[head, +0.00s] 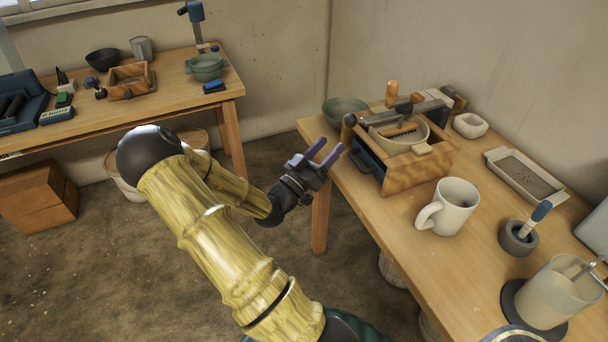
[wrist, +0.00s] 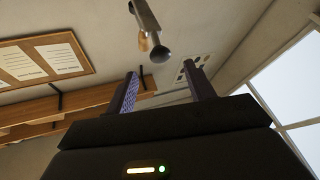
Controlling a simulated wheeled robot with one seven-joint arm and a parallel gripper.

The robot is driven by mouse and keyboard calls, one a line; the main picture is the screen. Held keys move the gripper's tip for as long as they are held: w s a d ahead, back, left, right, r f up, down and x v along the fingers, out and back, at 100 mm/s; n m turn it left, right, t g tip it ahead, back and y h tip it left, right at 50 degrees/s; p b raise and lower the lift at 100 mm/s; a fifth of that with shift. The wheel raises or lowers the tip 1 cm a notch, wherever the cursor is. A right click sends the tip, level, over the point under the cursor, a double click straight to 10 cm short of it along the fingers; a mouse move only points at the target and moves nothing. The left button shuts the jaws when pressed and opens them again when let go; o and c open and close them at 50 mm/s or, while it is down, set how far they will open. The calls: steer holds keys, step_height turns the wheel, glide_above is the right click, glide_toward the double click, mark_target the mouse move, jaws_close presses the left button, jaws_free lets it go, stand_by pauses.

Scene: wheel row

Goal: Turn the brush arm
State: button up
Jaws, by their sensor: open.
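The brush arm (head: 428,107) is a grey bar over a wooden box (head: 420,165) on the right table. A brush (head: 398,132) with dark bristles hangs below it, over a pale round bowl (head: 420,141) in the box. An orange-brown handle (head: 392,92) stands up beside the bar. My gripper (head: 330,157) is open and empty, off the table's left edge, left of the box and apart from it. In the wrist view my gripper's fingers (wrist: 160,78) point up, and a grey bar (wrist: 146,18) with a dark round end appears beyond them.
A white mug (head: 449,207) stands in front of the box. A green bowl (head: 344,110) sits behind it at the left. A shallow tray (head: 524,175), a white dish (head: 470,125) and a brush holder (head: 518,238) stand to the right. Open floor lies between the two tables.

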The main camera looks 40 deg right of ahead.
steer(key=v, duration=0.8)
steer(key=shift+a+f+b, duration=0.15)
steer(key=shift+a+b, duration=0.15)
steer(key=shift+b, duration=0.1)
steer(key=shift+w, duration=0.1)
